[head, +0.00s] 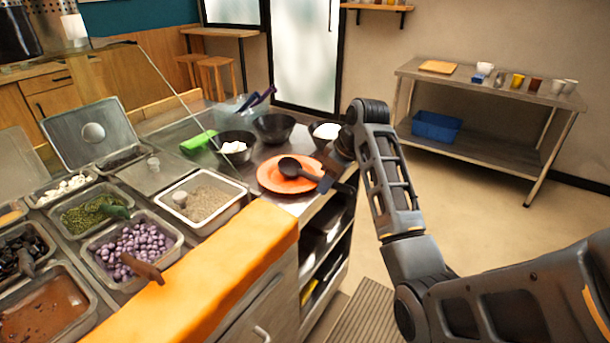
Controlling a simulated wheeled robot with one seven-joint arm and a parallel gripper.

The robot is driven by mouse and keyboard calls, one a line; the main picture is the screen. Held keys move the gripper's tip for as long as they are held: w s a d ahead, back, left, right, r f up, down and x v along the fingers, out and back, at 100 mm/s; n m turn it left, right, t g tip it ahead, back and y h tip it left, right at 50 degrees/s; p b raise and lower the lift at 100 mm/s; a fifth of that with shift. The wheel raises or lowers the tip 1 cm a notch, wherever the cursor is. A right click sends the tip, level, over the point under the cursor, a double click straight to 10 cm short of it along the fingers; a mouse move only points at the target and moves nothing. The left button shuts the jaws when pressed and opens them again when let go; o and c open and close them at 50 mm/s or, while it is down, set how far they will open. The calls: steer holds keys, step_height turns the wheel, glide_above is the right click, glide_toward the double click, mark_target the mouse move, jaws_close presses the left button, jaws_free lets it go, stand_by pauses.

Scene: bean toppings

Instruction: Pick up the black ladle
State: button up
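The black ladle (290,167) lies on an orange plate (272,184) at the right end of the counter. Its round bowl is over the middle of the plate and its handle points right, toward my gripper. My gripper (328,181) is at the plate's right edge, beside or over the ladle's handle. The fingers are small and dark and blend with the handle. I cannot tell whether they are apart from the handle, around it or closed on it.
Black bowls (273,127) stand behind the plate, one with white contents (233,147). Food trays (135,246) and an orange board (215,285) fill the left. A green object (198,141) lies behind.

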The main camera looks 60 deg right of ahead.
jaws_close()
steer(key=shift+r, duration=0.1)
